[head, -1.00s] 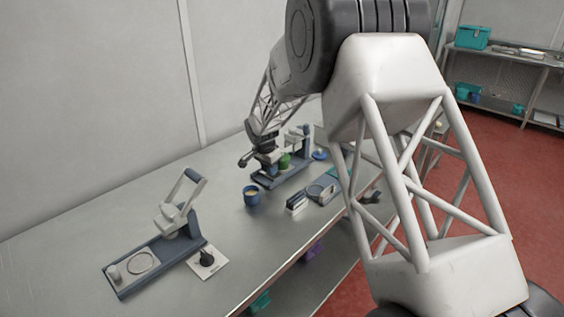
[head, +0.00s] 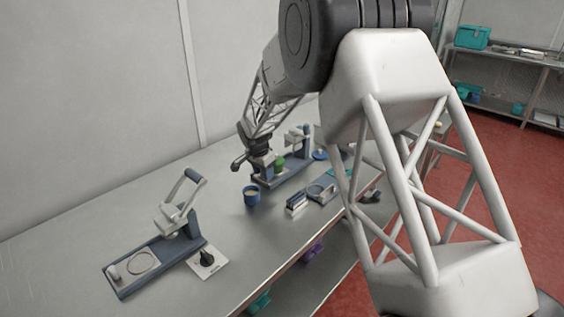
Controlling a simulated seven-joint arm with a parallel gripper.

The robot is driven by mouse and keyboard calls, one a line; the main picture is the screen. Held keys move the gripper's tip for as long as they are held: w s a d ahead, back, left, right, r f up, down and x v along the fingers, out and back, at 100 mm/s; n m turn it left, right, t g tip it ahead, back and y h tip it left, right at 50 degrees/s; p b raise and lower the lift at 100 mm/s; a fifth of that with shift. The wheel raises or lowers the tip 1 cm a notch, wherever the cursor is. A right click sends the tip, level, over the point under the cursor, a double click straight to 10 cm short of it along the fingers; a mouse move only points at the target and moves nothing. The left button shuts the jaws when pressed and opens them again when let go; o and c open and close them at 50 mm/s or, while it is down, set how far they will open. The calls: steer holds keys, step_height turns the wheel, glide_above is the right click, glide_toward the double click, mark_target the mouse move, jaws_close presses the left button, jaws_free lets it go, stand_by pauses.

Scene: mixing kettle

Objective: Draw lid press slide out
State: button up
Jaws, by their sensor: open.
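A lever press (head: 177,213) stands at the left of the bench with its handle raised. Its long dark base or slide (head: 140,268) reaches toward the front left and carries a pale ring and a small pale knob. A second dark-based station (head: 293,172), with a white upright part and a green item (head: 279,164), stands farther back. I cannot tell for sure which is the lid press. My gripper (head: 262,172) is open, at the left end of the farther station and well away from the lever press. Its fingertips are small and partly hidden; contact is unclear.
A blue cup (head: 251,196) stands just in front of my gripper. A small striped block (head: 296,204) and a grey-blue fixture (head: 322,191) lie to its right. A white plate with a black knob (head: 207,262) sits beside the press.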

steer(key=shift+r, duration=3.35)
steer(key=shift+r, duration=0.1)
step_height(320, 180, up, 7)
